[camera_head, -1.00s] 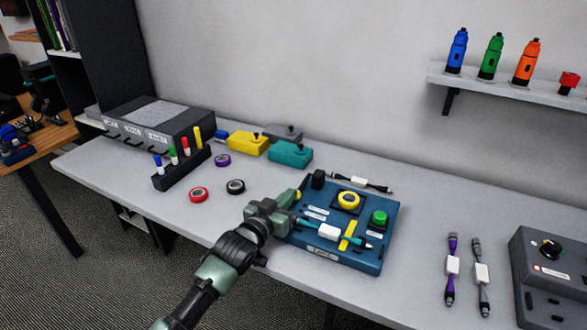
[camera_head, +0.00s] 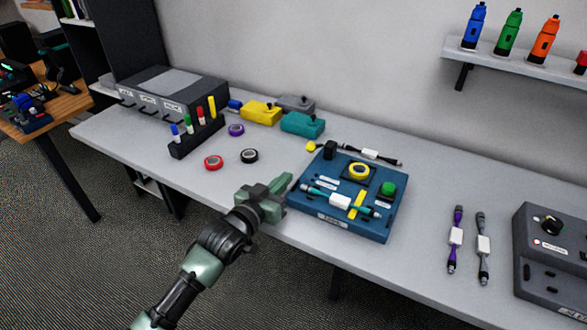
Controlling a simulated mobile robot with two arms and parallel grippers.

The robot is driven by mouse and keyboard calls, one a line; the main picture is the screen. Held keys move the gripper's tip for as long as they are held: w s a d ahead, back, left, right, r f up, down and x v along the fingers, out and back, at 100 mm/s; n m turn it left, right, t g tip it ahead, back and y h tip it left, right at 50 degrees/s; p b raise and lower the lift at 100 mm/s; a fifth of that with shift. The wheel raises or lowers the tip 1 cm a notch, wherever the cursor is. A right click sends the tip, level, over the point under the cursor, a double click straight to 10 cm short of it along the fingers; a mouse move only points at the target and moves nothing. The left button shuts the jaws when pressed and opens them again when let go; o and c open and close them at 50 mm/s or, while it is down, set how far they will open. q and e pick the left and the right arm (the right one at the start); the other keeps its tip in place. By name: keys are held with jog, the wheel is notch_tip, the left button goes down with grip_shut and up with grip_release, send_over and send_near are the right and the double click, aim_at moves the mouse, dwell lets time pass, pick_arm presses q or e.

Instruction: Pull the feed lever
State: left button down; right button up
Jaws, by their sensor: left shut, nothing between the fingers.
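A blue board (camera_head: 330,208) lies on the table, with a black block (camera_head: 329,150) at its back left corner. A small yellow knob (camera_head: 311,146) shows just left of that block; it looks like the feed lever's end, but its rod is hard to make out. My left gripper (camera_head: 287,181) is shut and empty, at the left edge of the board, in front of and apart from the yellow knob. On the board are a yellow ring (camera_head: 359,172), a green button (camera_head: 389,188) and a teal cable with a white block (camera_head: 340,202). My right gripper is not in view.
Red (camera_head: 213,162) and black (camera_head: 249,156) tape rolls lie left of my gripper. A marker rack (camera_head: 196,138) stands behind them. A cable (camera_head: 372,154) lies behind the board; purple (camera_head: 456,238) and grey (camera_head: 483,246) cables lie to its right, before a grey box (camera_head: 550,262).

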pick_arm(q)
jog(key=shift+s+a+f, duration=0.2)
jog(key=shift+s+a, duration=0.05)
jog(key=shift+s, duration=0.2)
jog(key=shift+s+a+f, duration=0.15)
jog(key=shift+s+a, duration=0.05)
jog(key=shift+s, duration=0.25)
jog(key=shift+s+a+r, duration=0.15)
jog(key=shift+s+a, duration=0.05)
jog(key=shift+s, duration=0.3)
jog(key=shift+w, duration=0.15)
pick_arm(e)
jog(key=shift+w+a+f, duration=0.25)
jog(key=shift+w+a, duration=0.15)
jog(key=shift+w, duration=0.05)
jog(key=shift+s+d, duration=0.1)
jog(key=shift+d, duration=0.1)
